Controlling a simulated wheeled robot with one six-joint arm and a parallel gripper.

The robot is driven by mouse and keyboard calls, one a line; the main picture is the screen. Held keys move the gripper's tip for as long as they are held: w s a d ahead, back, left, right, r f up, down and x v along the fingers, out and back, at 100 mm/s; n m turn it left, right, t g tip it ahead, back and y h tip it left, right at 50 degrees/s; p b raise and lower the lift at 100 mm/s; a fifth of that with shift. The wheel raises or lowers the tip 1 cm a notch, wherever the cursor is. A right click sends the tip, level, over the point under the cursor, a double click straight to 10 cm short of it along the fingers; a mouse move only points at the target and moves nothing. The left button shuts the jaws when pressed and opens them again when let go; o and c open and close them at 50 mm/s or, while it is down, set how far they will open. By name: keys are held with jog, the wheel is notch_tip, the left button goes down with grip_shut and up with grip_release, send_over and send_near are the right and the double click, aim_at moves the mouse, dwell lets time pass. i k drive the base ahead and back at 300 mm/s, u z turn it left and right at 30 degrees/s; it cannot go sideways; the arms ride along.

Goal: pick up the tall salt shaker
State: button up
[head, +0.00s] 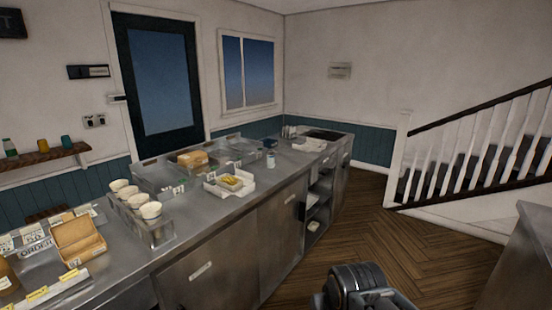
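A small pale cylinder with a bluish band (270,160) stands upright on the steel counter, right of a white tray with yellow food. It may be the salt shaker, but it is too small to tell. Several small metallic upright items (289,131) stand farther back by the wall, and I cannot make out what they are. A dark rounded part of my arm shows at the bottom edge, over the floor and well away from the counter items. My gripper's fingers are not visible.
The steel counter (225,208) runs from front left to the back corner. On it are a white tray (245,188), stacked cups (150,210) and a cardboard box (77,243). Open wooden floor (390,225) lies right of it. Another steel unit (530,255) stands at far right.

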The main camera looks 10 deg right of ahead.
aim_at(270, 157)
jog(key=z, duration=0.55)
jog(key=i, duration=2.8)
jog(key=u, duration=3.25)
